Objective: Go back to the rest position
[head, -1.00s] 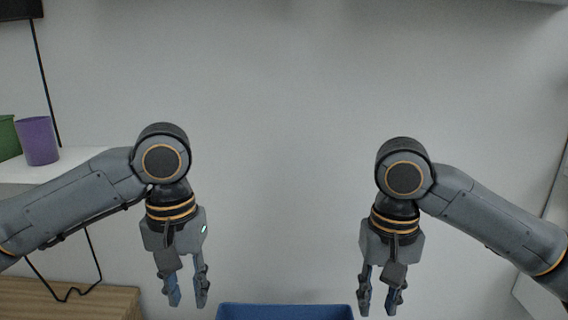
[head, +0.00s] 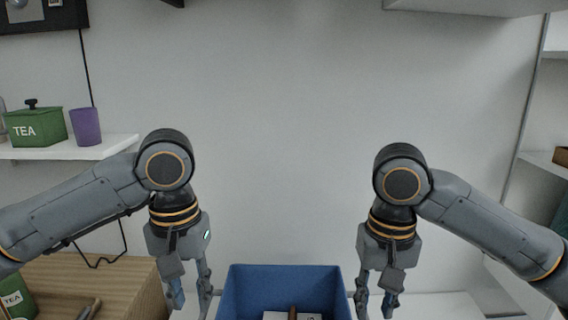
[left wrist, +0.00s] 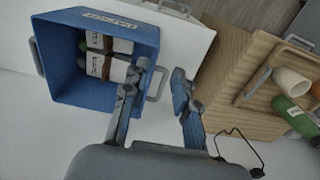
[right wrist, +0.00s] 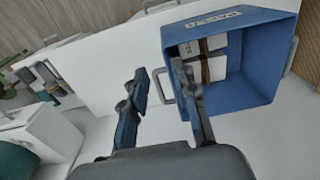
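My left gripper (head: 190,296) hangs pointing down, open and empty, just left of a blue bin (head: 284,280). My right gripper (head: 375,298) hangs pointing down at the bin's right side, also open and empty. In the left wrist view the open fingers (left wrist: 157,105) are beside the bin (left wrist: 62,60), with white desk and a wooden box behind them. In the right wrist view the open fingers (right wrist: 162,105) are beside the bin (right wrist: 262,62). Several packages (left wrist: 108,58) lie inside the bin.
A shelf (head: 110,147) at upper left holds a green TEA box (head: 36,126) and a purple cup (head: 86,127). Shelving (head: 540,160) stands at the right. The wall ahead is bare.

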